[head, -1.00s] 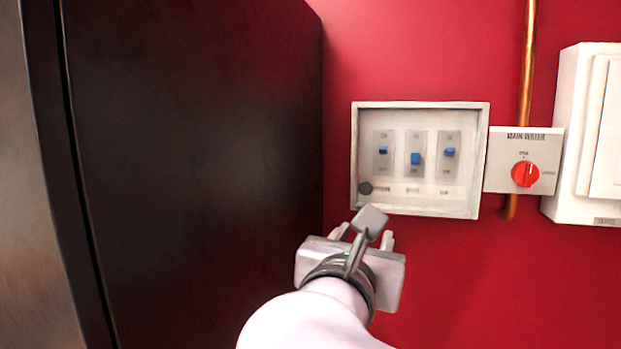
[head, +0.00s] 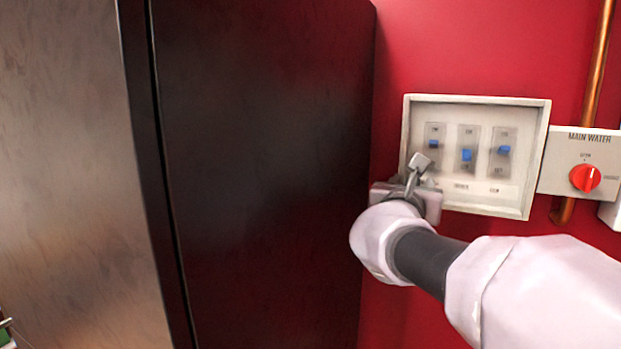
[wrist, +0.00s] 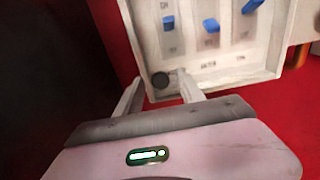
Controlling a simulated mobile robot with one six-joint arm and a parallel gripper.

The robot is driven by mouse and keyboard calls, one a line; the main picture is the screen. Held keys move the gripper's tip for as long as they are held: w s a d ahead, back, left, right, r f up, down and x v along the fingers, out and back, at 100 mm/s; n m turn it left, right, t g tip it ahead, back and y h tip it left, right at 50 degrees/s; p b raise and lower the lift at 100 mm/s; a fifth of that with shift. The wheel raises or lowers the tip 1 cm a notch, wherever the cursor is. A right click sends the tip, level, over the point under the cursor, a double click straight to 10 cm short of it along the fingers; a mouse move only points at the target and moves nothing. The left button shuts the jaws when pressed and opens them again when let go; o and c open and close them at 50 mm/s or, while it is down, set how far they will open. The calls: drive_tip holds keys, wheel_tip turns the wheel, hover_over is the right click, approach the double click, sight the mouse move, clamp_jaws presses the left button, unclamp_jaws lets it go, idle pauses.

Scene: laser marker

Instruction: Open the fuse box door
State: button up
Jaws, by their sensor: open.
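The fuse box (head: 475,199) is a pale, shallow box on the red wall, with blue switches showing in its front. Its door looks closed and see-through, though I cannot tell this for sure. In the wrist view the fuse box (wrist: 215,79) has a dark round knob (wrist: 160,80) at its lower left corner. My gripper (wrist: 159,92) is open, with a fingertip on each side of the knob; I cannot tell whether they touch it. In the head view my gripper (head: 416,172) covers the lower left corner and hides the knob.
A tall dark cabinet (head: 265,180) stands close on the left of the fuse box. A main water panel (head: 560,165) with a red dial (head: 585,178) is just right of it, with a copper pipe (head: 598,60) behind. The red wall below is bare.

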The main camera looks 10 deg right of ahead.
drive_tip(key=shift+d, duration=0.15)
drive_tip(key=shift+s+a, duration=0.1)
drive_tip(key=shift+a, duration=0.15)
drive_tip(key=c, duration=0.7)
clamp_jaws()
idle(0.3)
